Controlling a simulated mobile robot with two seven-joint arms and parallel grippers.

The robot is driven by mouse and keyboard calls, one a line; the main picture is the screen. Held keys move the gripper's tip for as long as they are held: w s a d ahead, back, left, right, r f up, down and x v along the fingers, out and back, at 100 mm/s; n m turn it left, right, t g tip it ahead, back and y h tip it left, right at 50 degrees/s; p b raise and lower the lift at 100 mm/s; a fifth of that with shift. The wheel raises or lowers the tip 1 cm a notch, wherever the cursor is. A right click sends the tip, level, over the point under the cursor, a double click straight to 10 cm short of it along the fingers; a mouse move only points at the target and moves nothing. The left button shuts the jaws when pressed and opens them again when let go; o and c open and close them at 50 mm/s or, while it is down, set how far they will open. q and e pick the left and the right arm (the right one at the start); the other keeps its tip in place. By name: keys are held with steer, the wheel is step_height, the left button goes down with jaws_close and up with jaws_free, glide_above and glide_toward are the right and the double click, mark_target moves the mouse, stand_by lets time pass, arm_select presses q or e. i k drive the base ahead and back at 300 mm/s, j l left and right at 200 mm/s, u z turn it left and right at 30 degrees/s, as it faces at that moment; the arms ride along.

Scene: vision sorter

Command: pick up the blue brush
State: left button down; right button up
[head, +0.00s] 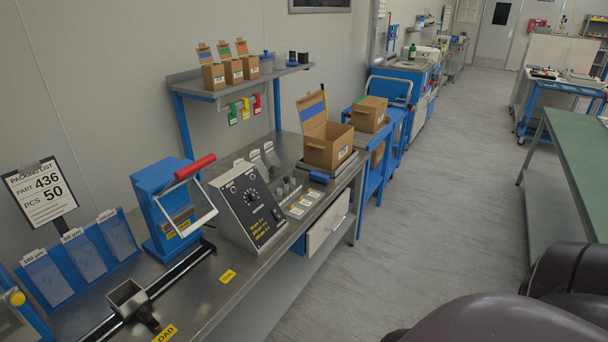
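I cannot make out a clear blue brush in the head view. Neither of my grippers is in view.
A control box with a dial (250,205) and a blue press with a red handle (172,205) stand on the bench. A shelf (215,91) above holds small boxes and jars. A green table (580,155) is at right. The grey floor (440,200) between is clear.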

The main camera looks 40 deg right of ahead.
mark_target(314, 177)
steer(key=z, duration=1.55)
